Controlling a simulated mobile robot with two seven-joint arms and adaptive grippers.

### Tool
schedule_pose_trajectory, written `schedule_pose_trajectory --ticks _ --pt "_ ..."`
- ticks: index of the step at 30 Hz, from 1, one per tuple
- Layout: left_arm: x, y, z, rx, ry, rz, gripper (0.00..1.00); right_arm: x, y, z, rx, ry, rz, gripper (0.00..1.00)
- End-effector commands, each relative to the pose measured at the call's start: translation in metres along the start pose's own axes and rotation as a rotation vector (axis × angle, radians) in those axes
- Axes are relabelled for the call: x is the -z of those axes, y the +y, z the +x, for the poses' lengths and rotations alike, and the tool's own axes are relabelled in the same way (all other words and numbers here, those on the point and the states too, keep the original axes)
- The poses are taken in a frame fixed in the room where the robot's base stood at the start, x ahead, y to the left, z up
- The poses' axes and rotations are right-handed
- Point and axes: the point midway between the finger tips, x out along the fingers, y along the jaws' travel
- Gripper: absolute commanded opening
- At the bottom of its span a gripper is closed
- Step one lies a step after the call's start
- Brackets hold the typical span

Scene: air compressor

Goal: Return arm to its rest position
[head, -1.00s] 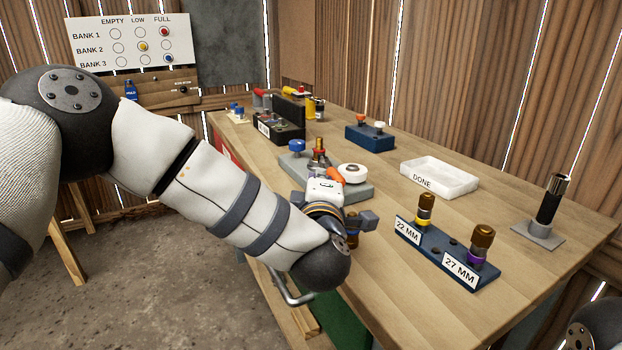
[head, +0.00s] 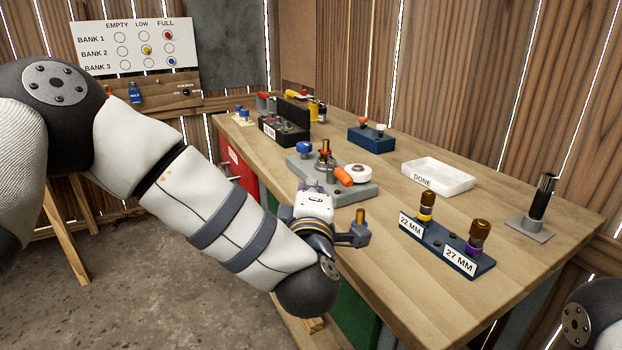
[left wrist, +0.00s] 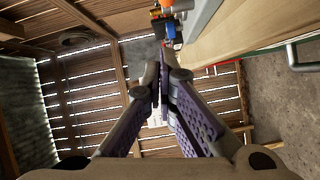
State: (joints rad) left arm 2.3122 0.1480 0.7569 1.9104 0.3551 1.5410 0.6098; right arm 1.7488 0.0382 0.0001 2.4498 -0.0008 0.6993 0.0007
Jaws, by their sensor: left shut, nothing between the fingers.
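My left arm (head: 225,215) comes in from the left in the head view and is bent, with its wrist (head: 312,210) at the workbench's near left edge. My left gripper (left wrist: 160,70) shows in the left wrist view with its two fingers together and nothing between them. In the head view its fingertips cannot be made out clearly. The grey fixture (head: 345,190) with an orange-handled part and a white round part stands just beyond the wrist. Only a joint of my right arm (head: 590,320) shows at the lower right; its gripper is out of view.
The workbench (head: 420,290) carries a blue 22 MM and 27 MM socket holder (head: 440,245), a white DONE tray (head: 438,176), a black post on a grey base (head: 540,205) and a dark bin (head: 285,128). A bank board (head: 135,45) hangs behind. Floor is clear at left.

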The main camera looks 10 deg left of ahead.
Motion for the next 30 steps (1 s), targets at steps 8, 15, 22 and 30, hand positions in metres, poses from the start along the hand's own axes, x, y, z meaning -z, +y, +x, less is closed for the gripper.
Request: schedule_pose_trajectory --ticks 8,15,22,30 --pt "-0.004 -0.001 -0.046 0.003 -0.002 0.005 0.0 0.004 0.0 -0.007 0.0 0.021 0.001 0.36" --pt "-0.022 -0.147 -0.092 0.275 -0.295 0.372 0.0 0.006 0.0 -0.011 0.001 0.032 0.001 0.36" --pt "0.015 -0.321 -0.236 0.673 -0.798 0.809 0.0 0.009 0.0 -0.016 0.002 0.047 0.001 0.36" --pt "0.109 -0.395 -0.421 1.048 -1.359 1.062 0.0 0.012 0.0 -0.02 0.002 0.06 0.001 0.36"
